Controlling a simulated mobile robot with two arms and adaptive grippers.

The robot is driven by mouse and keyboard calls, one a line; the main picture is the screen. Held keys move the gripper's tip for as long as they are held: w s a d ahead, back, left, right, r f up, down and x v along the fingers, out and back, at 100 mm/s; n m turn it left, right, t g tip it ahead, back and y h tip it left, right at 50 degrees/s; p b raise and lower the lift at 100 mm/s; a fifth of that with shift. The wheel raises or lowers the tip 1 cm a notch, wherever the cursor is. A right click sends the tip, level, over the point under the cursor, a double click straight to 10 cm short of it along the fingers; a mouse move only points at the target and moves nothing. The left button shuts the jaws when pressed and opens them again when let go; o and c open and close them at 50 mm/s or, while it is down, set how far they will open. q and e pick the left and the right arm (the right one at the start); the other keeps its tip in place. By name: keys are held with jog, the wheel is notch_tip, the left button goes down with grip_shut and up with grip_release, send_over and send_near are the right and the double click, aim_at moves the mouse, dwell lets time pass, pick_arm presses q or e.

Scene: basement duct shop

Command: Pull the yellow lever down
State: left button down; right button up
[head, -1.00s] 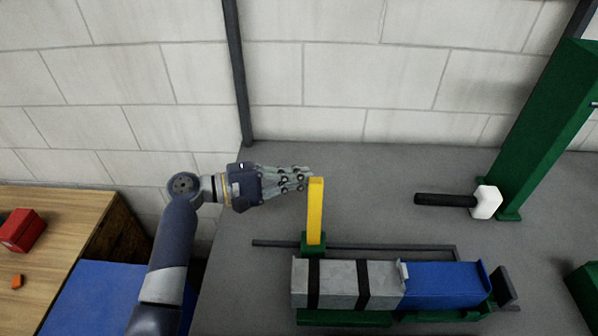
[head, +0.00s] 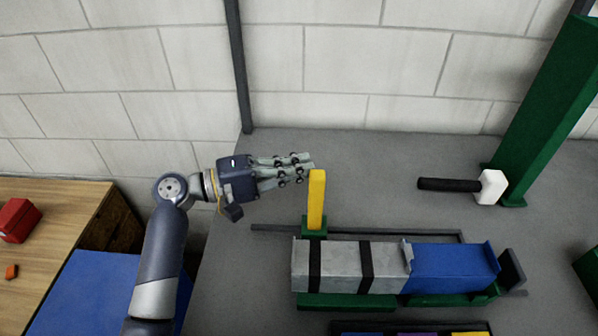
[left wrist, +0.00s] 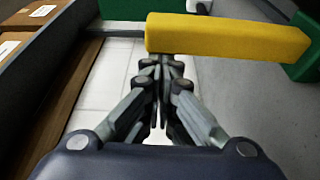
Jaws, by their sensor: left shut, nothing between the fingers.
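The yellow lever (head: 317,199) stands upright from a green base (head: 314,228) on the grey table in the head view. In the left wrist view the yellow lever (left wrist: 228,36) runs across the upper part of the picture, just beyond the fingertips. My left gripper (head: 308,166) is shut and empty. Its fingertips are close to the lever's top, on its left side; I cannot tell whether they touch it. My right gripper is not in view.
A grey duct piece (head: 340,268) and a blue duct piece (head: 450,268) lie in front of the lever. A mallet (head: 465,186) lies at the right, near a green post (head: 545,110). A red box (head: 17,220) sits on the wooden bench (head: 65,205) at left.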

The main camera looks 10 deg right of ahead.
pick_arm(q)
jog(key=s+a+f+m+h+b, duration=0.1)
jog(key=s+m+b, duration=0.2)
jog(key=s+b, duration=0.3)
jog(key=s, duration=0.2)
jog(key=shift+s+a+m, duration=0.3)
jog(key=shift+s+m, duration=0.05)
jog(key=shift+m, duration=0.05)
jog(key=shift+s+f+g, duration=0.1)
jog(key=shift+g, duration=0.2)
jog(key=s+a, duration=0.1)
jog(key=a, duration=1.1)
jog(key=shift+f, duration=0.45)
